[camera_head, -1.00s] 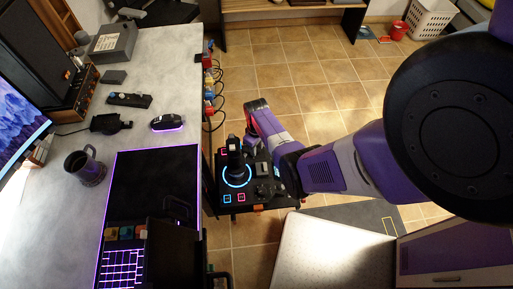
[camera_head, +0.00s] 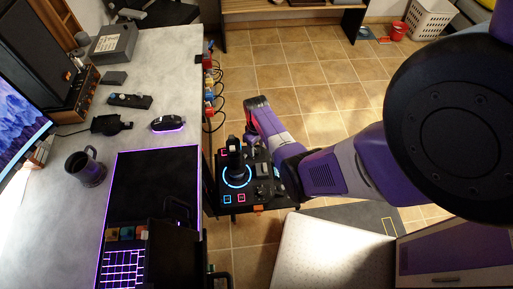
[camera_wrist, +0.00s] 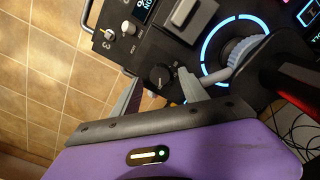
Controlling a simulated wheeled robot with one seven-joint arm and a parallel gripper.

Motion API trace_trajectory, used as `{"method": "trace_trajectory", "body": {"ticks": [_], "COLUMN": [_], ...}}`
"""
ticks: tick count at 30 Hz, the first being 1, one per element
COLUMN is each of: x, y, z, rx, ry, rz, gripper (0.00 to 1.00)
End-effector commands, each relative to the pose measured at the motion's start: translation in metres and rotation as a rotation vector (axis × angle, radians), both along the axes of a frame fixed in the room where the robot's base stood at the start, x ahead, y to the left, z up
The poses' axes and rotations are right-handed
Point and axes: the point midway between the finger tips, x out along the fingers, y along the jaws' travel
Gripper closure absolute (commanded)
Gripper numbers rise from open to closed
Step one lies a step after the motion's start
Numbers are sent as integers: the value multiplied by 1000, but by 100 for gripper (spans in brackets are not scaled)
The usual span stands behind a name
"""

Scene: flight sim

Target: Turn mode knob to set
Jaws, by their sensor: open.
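The control panel (camera_head: 240,190) with a joystick (camera_head: 235,158) and a lit blue ring stands beside the desk in the head view. In the wrist view, a round black knob (camera_wrist: 160,75) with pale marks around it sits on the panel; I take it for the mode knob, but its label is not readable. My gripper (camera_wrist: 160,79) is open, its two grey fingers on either side of this knob. I cannot tell whether they touch it. In the head view my arm hides the fingertips.
Small silver knobs (camera_wrist: 128,27) and a small display (camera_wrist: 143,9) lie near the black knob. The joystick base with its blue ring (camera_wrist: 206,50) is close to the right finger. The desk (camera_head: 180,75) is left of the panel; tiled floor (camera_head: 320,75) lies beyond.

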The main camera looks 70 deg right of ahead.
Motion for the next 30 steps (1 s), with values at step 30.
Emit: {"method": "trace_trajectory", "body": {"ticks": [30], "x": [0], "y": [0], "z": [59], "rx": [0], "ry": [0], "rz": [-1], "gripper": [48]}}
